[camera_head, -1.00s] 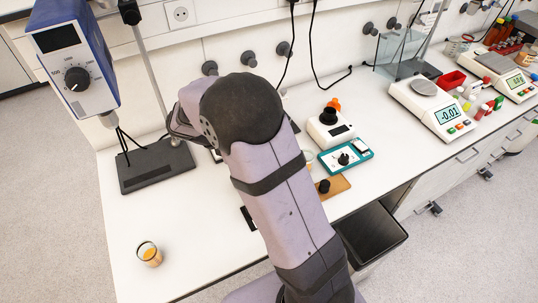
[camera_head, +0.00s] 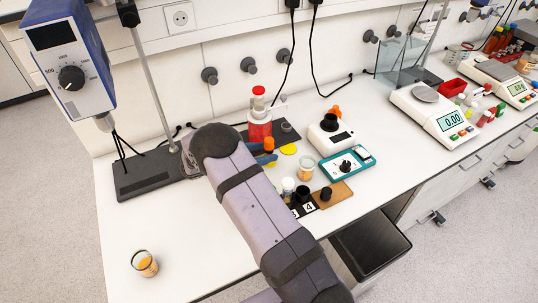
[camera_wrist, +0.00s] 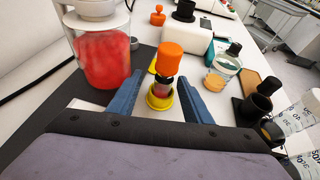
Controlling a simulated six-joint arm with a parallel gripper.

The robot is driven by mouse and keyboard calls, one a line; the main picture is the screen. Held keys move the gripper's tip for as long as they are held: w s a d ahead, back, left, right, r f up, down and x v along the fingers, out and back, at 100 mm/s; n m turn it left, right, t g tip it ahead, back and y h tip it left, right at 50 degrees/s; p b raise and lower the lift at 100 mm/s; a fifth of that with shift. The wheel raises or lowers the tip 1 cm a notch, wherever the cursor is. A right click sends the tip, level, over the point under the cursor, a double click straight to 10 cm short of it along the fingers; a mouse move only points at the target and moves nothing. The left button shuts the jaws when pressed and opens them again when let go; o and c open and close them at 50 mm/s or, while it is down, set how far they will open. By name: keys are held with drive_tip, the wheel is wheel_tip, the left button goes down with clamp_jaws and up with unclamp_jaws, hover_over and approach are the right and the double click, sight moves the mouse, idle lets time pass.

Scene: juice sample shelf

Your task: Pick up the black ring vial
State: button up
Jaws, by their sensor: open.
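An orange-capped vial (camera_wrist: 168,60) stands upright between my fingers in the wrist view. A dark band shows below its cap, and yellow shows around its foot; I cannot tell for sure whether this band is the black ring. In the head view its orange cap (camera_head: 269,144) shows beside the blue fingers. My gripper (camera_wrist: 162,80) is open, with one blue finger on each side of the vial and gaps between. In the head view my gripper (camera_head: 264,158) is partly hidden by my arm. A black vial or cap (camera_head: 303,192) stands in the numbered row.
A large bottle of red liquid (camera_wrist: 103,58) stands close at left of my gripper. A white device (camera_head: 330,132), a teal device (camera_head: 346,163) and an orange-tinted jar (camera_head: 305,168) stand to the right. A small juice cup (camera_head: 145,263) stands at the front left, with clear bench around it.

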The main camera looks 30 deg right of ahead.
drive_tip(key=shift+d+f, duration=0.15)
drive_tip(key=shift+d, duration=0.3)
drive_tip(key=shift+d+p, duration=0.55)
drive_tip(key=shift+p, duration=0.15)
drive_tip(key=p+x, duration=0.2)
drive_tip(key=x, duration=0.1)
drive_tip(key=shift+s, duration=0.15)
drive_tip(key=shift+d+f, duration=0.25)
drive_tip(key=shift+d, duration=0.3)
drive_tip(key=shift+c, duration=0.3)
drive_tip(key=c, duration=1.1)
